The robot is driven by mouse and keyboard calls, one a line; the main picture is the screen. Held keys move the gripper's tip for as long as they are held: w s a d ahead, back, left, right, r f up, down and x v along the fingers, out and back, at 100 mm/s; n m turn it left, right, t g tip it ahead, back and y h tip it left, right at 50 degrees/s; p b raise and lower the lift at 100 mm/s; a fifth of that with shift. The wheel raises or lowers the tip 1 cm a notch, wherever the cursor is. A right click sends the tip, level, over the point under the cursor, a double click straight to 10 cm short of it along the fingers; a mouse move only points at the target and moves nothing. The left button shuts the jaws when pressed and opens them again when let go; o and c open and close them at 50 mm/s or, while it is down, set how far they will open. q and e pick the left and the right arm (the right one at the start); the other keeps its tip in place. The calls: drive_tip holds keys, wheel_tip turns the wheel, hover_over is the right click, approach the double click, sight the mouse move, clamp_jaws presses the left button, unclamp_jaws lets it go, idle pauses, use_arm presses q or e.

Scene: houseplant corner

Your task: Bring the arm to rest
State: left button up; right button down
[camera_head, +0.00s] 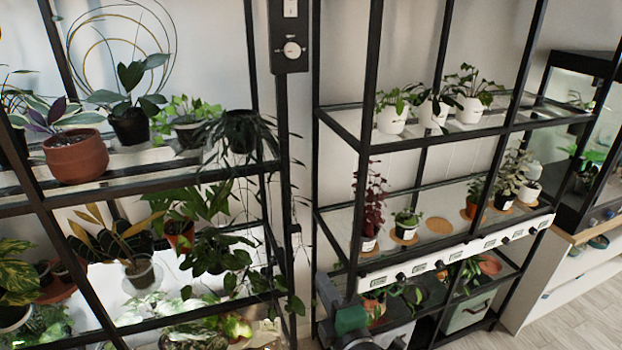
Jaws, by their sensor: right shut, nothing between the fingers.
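My right gripper (329,292) shows at the bottom centre of the head view, a grey shape in front of the lower front corner of the right rack. It is shut and holds nothing. Part of my right arm (352,320), with a dark green section, comes up from the bottom edge beside it. The gripper covers part of the rack's lower shelf behind it, and I cannot tell the gap between them. My left gripper is not in view.
The right black rack (372,70) carries several potted plants and a strip of labels (420,267). An empty cork coaster (439,225) lies on its middle shelf. The left rack (262,165) is crowded, with trailing leaves near its right post. Bare floor (575,320) shows at bottom right.

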drive_tip(key=s+d+f+m+g+h, duration=0.4)
drive_tip(key=d+f+m+g, duration=0.3)
drive_tip(key=d+f+m, duration=0.5)
drive_tip(key=s+d+f+m+g, duration=0.2)
drive_tip(key=s+f+m+g, duration=0.1)
drive_tip(key=s, duration=0.4)
drive_tip(key=s+d+f+m+g+h, duration=0.1)
drive_tip(key=s+f+m+g, duration=0.3)
drive_tip(key=s+m, duration=0.1)
drive_tip(key=shift+s+d+m+h, duration=0.3)
drive_tip(key=shift+s+d+m, duration=0.1)
drive_tip(key=shift+s, duration=0.45)
drive_tip(key=shift+d, duration=0.2)
drive_tip(key=shift+a, duration=0.1)
drive_tip(key=shift+f, duration=0.1)
